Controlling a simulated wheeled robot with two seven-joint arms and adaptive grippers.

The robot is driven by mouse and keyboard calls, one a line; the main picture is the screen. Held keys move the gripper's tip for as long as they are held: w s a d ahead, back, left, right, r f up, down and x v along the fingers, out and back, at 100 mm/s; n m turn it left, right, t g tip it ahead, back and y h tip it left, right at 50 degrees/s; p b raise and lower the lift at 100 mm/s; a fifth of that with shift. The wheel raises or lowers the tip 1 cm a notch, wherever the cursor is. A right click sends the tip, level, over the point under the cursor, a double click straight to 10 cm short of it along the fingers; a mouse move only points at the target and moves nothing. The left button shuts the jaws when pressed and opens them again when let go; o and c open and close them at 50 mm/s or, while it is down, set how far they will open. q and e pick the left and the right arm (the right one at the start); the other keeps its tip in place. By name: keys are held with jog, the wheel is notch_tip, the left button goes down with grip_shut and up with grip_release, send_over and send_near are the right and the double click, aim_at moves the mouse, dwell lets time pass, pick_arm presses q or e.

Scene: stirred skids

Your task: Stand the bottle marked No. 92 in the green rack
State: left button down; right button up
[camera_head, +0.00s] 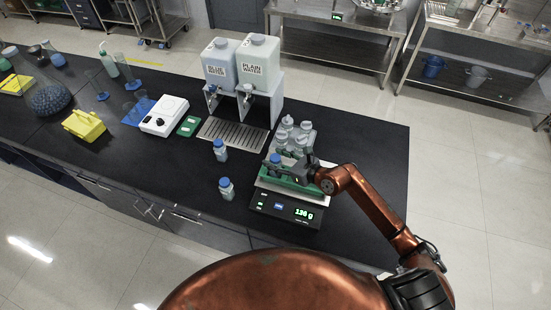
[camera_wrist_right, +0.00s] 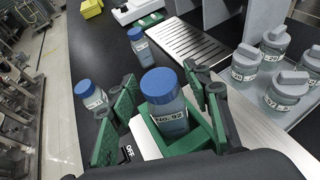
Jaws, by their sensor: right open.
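The bottle marked No. 92 (camera_wrist_right: 168,120), clear with a blue cap, stands upright in the green rack (camera_wrist_right: 198,138). Its blue cap also shows in the head view (camera_head: 275,159). The rack (camera_head: 285,183) sits on the pan of a digital scale (camera_head: 286,209). My right gripper (camera_wrist_right: 161,80) is open, its green-padded fingers on either side of the bottle, apart from it as far as I see. In the head view the right gripper (camera_head: 300,172) partly covers the rack. My left gripper is not in view.
Two other blue-capped bottles (camera_head: 220,150) (camera_head: 226,188) stand left of the scale. Several grey-capped bottles (camera_head: 283,141) stand close behind the rack. Two water containers (camera_head: 258,62) on a stand rise behind a drip grate (camera_head: 233,134). The bench's front left is clear.

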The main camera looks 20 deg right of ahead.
jog(key=shift+r, duration=0.1)
jog(key=shift+s+r, duration=0.1)
jog(key=shift+r, duration=0.1)
jog(key=b+v, duration=0.1)
jog(key=v, duration=1)
jog(key=shift+s+d, duration=0.25)
jog(key=shift+s, duration=0.05)
